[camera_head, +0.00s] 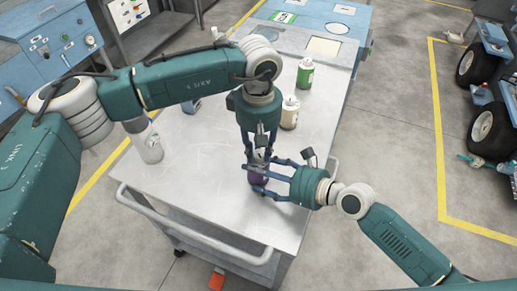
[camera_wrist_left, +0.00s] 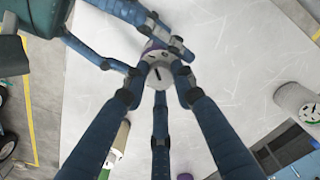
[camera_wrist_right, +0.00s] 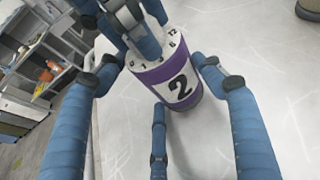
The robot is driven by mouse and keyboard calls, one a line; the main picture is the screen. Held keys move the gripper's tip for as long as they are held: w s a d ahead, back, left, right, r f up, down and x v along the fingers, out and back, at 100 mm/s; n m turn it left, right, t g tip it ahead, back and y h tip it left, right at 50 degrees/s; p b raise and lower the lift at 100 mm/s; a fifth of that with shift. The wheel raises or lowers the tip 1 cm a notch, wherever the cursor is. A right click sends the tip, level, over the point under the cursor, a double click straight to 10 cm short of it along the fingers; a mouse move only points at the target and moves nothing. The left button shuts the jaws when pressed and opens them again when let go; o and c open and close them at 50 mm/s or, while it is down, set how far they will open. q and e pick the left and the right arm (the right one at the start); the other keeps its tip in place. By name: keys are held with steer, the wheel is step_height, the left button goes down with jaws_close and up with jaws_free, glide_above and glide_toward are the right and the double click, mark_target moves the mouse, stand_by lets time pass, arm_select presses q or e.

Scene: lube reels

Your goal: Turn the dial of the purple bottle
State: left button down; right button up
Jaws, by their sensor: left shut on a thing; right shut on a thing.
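The purple bottle (camera_head: 257,178) stands upright on the metal cart top, mostly hidden by my grippers in the head view. In the right wrist view the purple bottle (camera_wrist_right: 165,78) shows a white label with a black 2 and a pale numbered top. My right gripper (camera_head: 263,176) comes from the right and is shut on the bottle's body. My left gripper (camera_head: 258,160) points down from above and is shut on the dial (camera_wrist_left: 159,74), which shows a black mark in the left wrist view. My left fingers cover much of the dial in the right wrist view.
On the cart top (camera_head: 205,180) stand a green bottle (camera_head: 305,75), a cream bottle (camera_head: 289,113) and a whitish bottle (camera_head: 148,146). A rail (camera_head: 195,232) runs along the cart's near edge. The cart's front left is clear. Blue cabinets stand at the back left.

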mark_target(258, 153)
arm_select(q)
steer(key=shift+w, duration=0.1)
stand_by(0.3)
steer(key=c, duration=1.4)
jaws_free()
steer(key=shift+r, duration=4.05)
